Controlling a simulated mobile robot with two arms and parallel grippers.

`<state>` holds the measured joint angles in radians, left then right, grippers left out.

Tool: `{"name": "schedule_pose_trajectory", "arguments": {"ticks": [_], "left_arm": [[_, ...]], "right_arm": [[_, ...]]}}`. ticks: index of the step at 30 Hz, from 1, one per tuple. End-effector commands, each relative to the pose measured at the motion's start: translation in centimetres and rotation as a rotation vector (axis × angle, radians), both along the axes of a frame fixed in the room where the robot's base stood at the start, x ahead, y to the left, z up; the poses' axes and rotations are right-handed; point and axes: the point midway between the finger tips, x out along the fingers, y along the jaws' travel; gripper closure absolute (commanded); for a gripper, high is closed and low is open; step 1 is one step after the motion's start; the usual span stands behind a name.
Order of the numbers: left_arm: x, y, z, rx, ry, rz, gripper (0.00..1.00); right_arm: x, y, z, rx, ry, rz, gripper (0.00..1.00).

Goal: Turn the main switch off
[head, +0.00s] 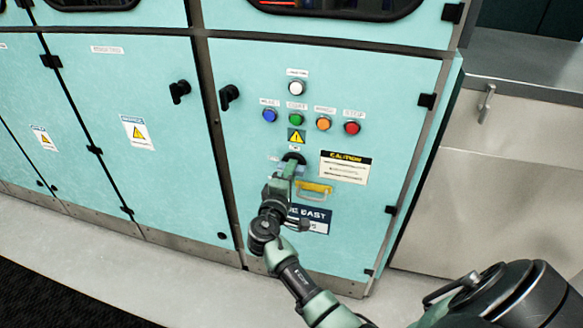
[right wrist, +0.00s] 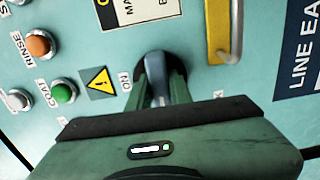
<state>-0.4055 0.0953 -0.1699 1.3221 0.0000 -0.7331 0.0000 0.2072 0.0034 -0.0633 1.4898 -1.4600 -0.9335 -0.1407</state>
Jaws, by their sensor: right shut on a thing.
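The main switch is a dark rotary switch (head: 293,157) on the teal cabinet door, just below a yellow warning triangle. In the right wrist view its grey handle (right wrist: 156,77) sits between the two green fingers of my right gripper (right wrist: 160,88), which are shut on it. An "ON" label (right wrist: 124,80) is beside the switch, on the triangle's side. The gripper hides part of the switch in the head view, and I cannot tell the handle's exact angle. My left gripper is not in view.
Blue (head: 269,115), green (head: 296,119), orange (head: 323,123) and red (head: 352,127) buttons sit above the switch. Black door latches (head: 229,96) stick out at left.

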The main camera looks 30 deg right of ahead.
Motion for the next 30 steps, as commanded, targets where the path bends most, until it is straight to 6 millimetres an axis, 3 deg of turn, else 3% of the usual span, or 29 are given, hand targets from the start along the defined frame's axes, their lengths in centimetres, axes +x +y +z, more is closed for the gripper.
{"name": "schedule_pose_trajectory", "arguments": {"ticks": [17, 18, 20, 30], "left_arm": [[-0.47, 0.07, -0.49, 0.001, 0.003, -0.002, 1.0], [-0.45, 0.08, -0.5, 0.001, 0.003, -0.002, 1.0], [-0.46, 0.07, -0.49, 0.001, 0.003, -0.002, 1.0], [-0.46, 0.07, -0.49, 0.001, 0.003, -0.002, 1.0]], "right_arm": [[0.08, -0.01, 0.13, -0.025, 0.025, 0.001, 1.0], [0.08, -0.01, 0.14, -0.025, 0.025, 0.001, 0.74], [0.07, -0.01, 0.13, -0.024, 0.024, 0.001, 0.58], [-0.09, 0.15, 0.02, -0.022, 0.024, 0.001, 0.58]]}}
